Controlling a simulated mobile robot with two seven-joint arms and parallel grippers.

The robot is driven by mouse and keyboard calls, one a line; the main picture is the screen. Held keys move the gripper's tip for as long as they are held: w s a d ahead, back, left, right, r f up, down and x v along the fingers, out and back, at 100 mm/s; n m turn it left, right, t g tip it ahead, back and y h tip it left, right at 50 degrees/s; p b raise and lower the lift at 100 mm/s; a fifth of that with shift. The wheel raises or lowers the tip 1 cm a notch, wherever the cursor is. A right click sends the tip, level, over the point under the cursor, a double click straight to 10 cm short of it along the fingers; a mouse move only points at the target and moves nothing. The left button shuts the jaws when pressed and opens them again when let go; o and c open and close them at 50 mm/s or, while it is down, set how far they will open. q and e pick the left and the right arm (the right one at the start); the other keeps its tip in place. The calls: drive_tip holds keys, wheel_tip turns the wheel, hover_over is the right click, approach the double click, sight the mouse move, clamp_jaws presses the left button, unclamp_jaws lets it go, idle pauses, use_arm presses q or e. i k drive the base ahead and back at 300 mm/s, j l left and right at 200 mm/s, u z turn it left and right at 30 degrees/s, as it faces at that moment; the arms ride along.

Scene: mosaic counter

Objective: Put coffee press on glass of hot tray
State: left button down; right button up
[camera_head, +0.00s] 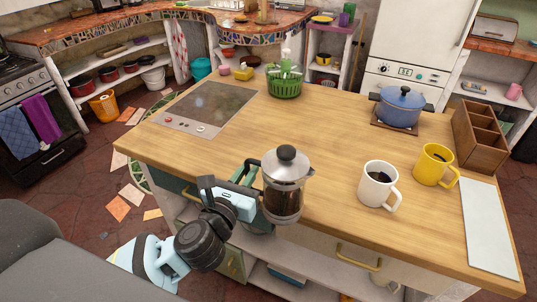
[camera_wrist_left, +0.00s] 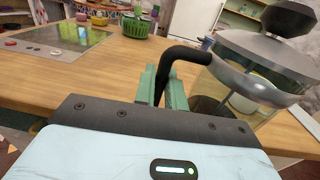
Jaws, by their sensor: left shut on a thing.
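The coffee press (camera_head: 283,188) has a clear glass body with dark coffee, a steel lid and a black knob. It is upright at the counter's front edge, and its base shows against the counter's front side. My left gripper (camera_head: 247,174) is shut on its black handle, which also shows between the green fingers in the left wrist view (camera_wrist_left: 163,85). The glass hot tray (camera_head: 210,106), a dark glass plate with a pale control strip and red marks, lies empty on the counter's far left. It also shows in the left wrist view (camera_wrist_left: 60,42). My right gripper is not in view.
A white mug (camera_head: 377,186) and a yellow mug (camera_head: 432,166) stand right of the press. A blue pot (camera_head: 400,107), a wooden organizer (camera_head: 480,135) and a white board (camera_head: 490,228) are further right. The counter's middle is clear.

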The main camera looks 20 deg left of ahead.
sight(195, 105)
drive_tip(key=j+z, duration=0.25)
drive_tip(key=j, duration=1.3)
drive_tip(key=j+z, duration=0.25)
drive_tip(key=j, duration=1.3)
drive_tip(key=i+j, duration=0.15)
drive_tip(key=j, duration=0.2)
drive_tip(key=i+j, duration=0.1)
drive_tip(key=i, duration=0.2)
